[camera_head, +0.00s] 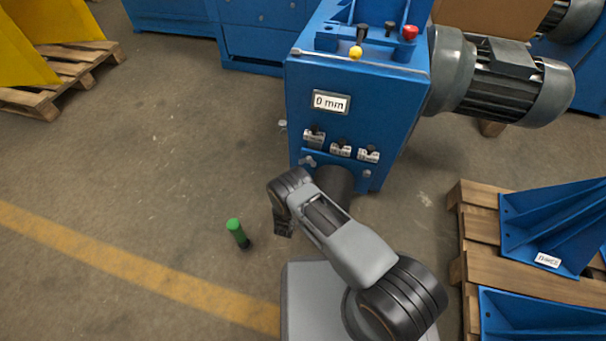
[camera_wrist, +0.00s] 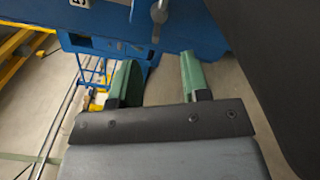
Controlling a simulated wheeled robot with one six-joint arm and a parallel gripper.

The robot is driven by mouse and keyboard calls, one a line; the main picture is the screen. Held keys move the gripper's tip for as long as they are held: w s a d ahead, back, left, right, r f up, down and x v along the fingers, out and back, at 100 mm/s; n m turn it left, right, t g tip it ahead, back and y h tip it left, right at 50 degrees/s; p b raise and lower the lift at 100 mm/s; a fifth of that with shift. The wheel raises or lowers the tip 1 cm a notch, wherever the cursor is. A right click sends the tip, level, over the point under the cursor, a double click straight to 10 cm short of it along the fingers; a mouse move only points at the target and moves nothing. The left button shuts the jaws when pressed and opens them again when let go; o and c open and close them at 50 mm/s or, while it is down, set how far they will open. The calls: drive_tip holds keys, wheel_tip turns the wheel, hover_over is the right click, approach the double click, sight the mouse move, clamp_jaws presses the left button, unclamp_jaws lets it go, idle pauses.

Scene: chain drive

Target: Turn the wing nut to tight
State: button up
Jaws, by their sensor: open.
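A small pale metal wing nut (camera_head: 308,160) sits at the lower left of the blue machine's front (camera_head: 318,122), below a row of labelled knobs. Its turn angle is too small to read. In the wrist view, a metal fitting (camera_wrist: 158,14) shows on blue metal at the top; I cannot tell if it is the wing nut. My gripper (camera_wrist: 157,61) is open and empty, its two green fingers apart and touching nothing visible. In the head view, the end of my arm is low, in front of the machine and below the wing nut.
A green piece with a dark base (camera_head: 237,230) shows left of my arm; I cannot tell if it is my finger. A pallet with blue brackets (camera_head: 550,225) stands at right. A motor (camera_head: 500,80) juts from the machine.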

drive_tip(key=shift+v, duration=1.2)
